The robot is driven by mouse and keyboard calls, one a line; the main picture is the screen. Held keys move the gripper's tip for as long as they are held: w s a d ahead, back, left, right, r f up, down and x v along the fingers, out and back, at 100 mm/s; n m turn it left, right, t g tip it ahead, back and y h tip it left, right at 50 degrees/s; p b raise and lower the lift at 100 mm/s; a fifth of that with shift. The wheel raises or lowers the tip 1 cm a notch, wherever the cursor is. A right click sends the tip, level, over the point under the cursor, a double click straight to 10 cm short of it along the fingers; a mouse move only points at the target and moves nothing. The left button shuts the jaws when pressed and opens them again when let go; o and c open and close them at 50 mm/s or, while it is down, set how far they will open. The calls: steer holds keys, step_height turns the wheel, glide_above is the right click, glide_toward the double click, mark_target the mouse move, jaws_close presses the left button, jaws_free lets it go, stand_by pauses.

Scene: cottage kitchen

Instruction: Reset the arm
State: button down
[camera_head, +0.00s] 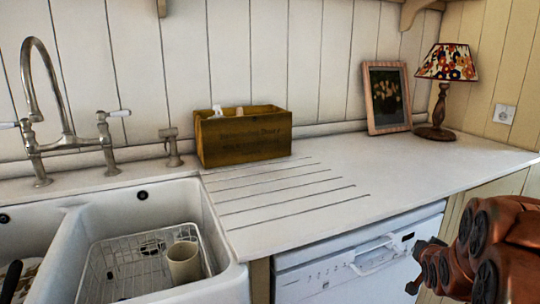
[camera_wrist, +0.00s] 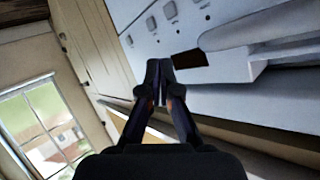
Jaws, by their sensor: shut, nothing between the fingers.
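My gripper (camera_wrist: 159,72) is shut and empty in the wrist view, its two dark fingertips together. It is in front of the white dishwasher (camera_wrist: 215,40), whose panel and handle fill the upper right of that view. In the head view, part of my orange-brown arm (camera_head: 490,250) shows at the lower right, beside the dishwasher front (camera_head: 350,260) and below the counter edge.
The white counter (camera_head: 400,165) has a wooden box (camera_head: 243,138), a picture frame (camera_head: 387,97) and a lamp (camera_head: 446,75) along its back. A double sink (camera_head: 225,280) with a wire rack (camera_head: 125,262) and a cup (camera_head: 184,262) is at left. The counter's middle is clear.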

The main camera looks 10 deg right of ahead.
steer(key=s+a+r+n+g+y+p, duration=0.2)
steer(key=s+a+r+g+p, duration=0.2)
steer(key=s+a+r+p, duration=0.45)
steer(key=s+a+r+n+g+y+p, duration=0.2)
steer(key=s+a+r+n+g+p, duration=0.3)
steer(key=a, duration=0.6)
steer(key=s+a+r+g+p, duration=0.1)
steer(key=s+a+r+p, duration=0.1)
steer(key=s+a, duration=0.2)
steer(key=s+a+r+n+g+y+p, duration=0.1)
steer(key=s+a+r+g+p, duration=0.1)
steer(key=s, duration=0.9)
steer(key=s+a+r+n+g+p, duration=0.1)
steer(key=s+a+r+p, duration=0.3)
steer(key=s+a, duration=0.2)
steer(key=shift+s+r+y, duration=0.25)
steer(key=shift+s+y, duration=0.05)
steer(key=shift+s, duration=0.9)
steer(key=c, duration=1.9)
jaws_free()
